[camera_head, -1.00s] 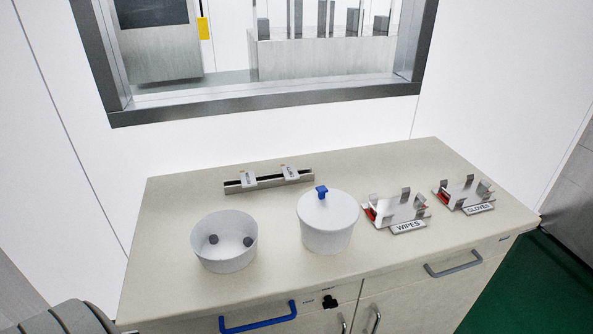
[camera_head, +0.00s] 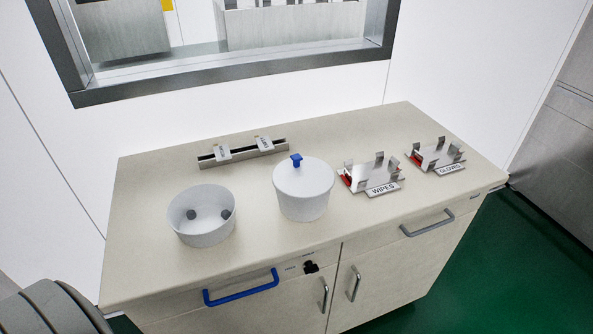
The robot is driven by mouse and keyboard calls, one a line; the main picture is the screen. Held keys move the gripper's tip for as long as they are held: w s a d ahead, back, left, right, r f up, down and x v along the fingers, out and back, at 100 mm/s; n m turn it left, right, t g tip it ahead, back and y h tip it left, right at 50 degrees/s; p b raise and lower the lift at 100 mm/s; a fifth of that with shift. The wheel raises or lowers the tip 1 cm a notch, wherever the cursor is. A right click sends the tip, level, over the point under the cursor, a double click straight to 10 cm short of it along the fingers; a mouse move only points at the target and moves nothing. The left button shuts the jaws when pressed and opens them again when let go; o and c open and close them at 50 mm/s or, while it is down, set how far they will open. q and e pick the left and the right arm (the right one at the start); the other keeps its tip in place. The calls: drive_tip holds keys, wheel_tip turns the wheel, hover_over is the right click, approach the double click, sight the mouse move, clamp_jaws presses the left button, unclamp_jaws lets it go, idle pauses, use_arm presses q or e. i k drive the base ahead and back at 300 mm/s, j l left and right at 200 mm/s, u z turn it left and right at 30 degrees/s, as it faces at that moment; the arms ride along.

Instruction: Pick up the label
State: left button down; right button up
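Two small pale labels with dark marks, a left one (camera_head: 223,153) and a right one (camera_head: 265,143), sit in a metal rail (camera_head: 243,153) at the back of the counter. Their text is too small to read. Other white labels read WIPES (camera_head: 382,188) and GLOVES (camera_head: 449,169), at the front of two metal holders. I cannot tell which label the task means. Neither of my grippers is in view; only a grey rounded part, likely of my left arm, shows at the lower left.
On the beige counter (camera_head: 150,255) stand an open white bowl (camera_head: 203,236) with two dark round things inside and a white lidded pot (camera_head: 303,200) with a blue knob. The WIPES holder (camera_head: 366,173) and GLOVES holder (camera_head: 434,156) are at right. A framed window is behind.

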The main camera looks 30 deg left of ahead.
sight(264, 143)
drive_tip(key=j+u, duration=0.15)
drive_tip(key=u, duration=1.35)
